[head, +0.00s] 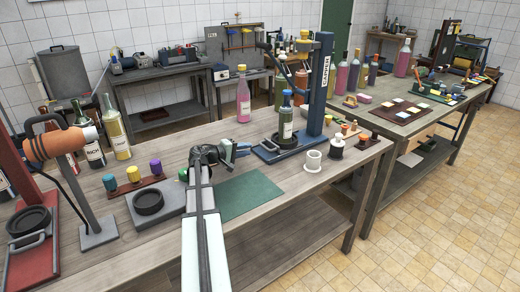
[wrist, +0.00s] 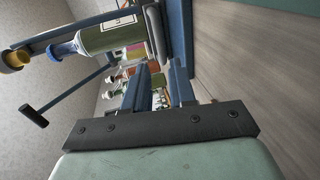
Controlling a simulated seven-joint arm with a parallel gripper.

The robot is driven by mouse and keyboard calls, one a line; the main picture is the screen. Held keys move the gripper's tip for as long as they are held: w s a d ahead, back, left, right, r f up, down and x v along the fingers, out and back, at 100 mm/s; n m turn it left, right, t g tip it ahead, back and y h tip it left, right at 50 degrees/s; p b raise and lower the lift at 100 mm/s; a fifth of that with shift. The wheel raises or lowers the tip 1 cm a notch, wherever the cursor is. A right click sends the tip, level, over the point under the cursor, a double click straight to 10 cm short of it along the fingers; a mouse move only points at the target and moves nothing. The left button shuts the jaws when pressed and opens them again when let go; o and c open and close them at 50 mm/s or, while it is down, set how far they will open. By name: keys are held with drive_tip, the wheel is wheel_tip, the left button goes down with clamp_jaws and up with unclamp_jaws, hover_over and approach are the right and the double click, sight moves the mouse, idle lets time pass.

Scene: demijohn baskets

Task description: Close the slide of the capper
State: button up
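The capper (head: 321,85) is a blue column with a label, on a blue base at the back right of my bench. The bottle (wrist: 108,34) is at the upper left there.
A green mat (head: 247,195) lies below my gripper. A pink bottle (head: 243,100) stands behind it. Jars on a wooden strip (head: 133,177) and a grey plate with a black ring (head: 148,203) are left.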

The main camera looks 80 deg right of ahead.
sight(260, 155)
drive_tip(key=shift+s+a, duration=0.1)
drive_tip(key=shift+s, duration=0.2)
drive_tip(key=x, duration=0.7)
drive_tip(key=shift+s+f, duration=0.1)
drive_tip(key=shift+s, duration=0.05)
drive_tip(key=shift+c, duration=0.5)
clamp_jaws()
